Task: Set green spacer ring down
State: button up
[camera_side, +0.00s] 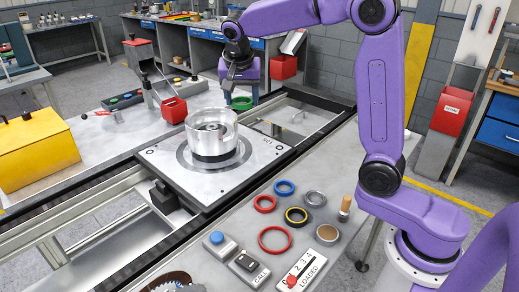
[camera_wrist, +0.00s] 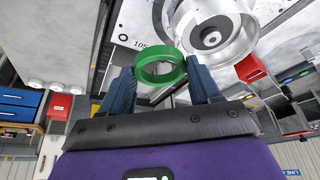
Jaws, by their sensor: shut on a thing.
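The green spacer ring (camera_wrist: 160,80) is between the two dark blue fingers of my gripper (camera_wrist: 162,84) in the wrist view, with a finger on each side. In the side view the ring (camera_side: 241,106) hangs below my gripper (camera_side: 241,93), behind and right of the silver clutch housing (camera_side: 212,140). The housing stands on the pallet plate (camera_side: 165,180). In the wrist view the open housing (camera_wrist: 240,50) and its centre hub lie just past the ring, which appears apart from the hub.
A red bin (camera_side: 174,110) and yellow case (camera_side: 38,150) stand left of the pallet. The plate around the housing is clear.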

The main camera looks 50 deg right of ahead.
jog(key=s+f+n+t+y, duration=0.1)
jog(key=s+f+n+y, duration=0.1)
jog(key=s+f+n, duration=0.45)
jog(key=s+d+f+m, duration=0.2)
jog(key=s+d+f, duration=0.2)
jog(key=d, duration=0.4)
jog(key=s+d+f+m+h, duration=0.1)
jog(key=s+d+f+m, duration=0.1)
jog(key=s+d, duration=0.3)
jog(key=s+d+f+m+g, duration=0.1)
jog(key=s+d+f, duration=0.3)
jog(key=d, duration=0.8)
jog(key=shift+s+d+f+m+h, duration=0.15)
jog(key=shift+d+f+m+h, duration=0.05)
jog(key=shift+f+m, duration=0.25)
jog(key=shift+s+d+f+m+h, duration=0.1)
jog(key=shift+d+f+m+h, duration=0.1)
jog(key=shift+f+m, duration=0.2)
jog(key=shift+w+d+f, duration=0.1)
jog(key=shift+f, duration=0.5)
jog(key=shift+f, duration=0.2)
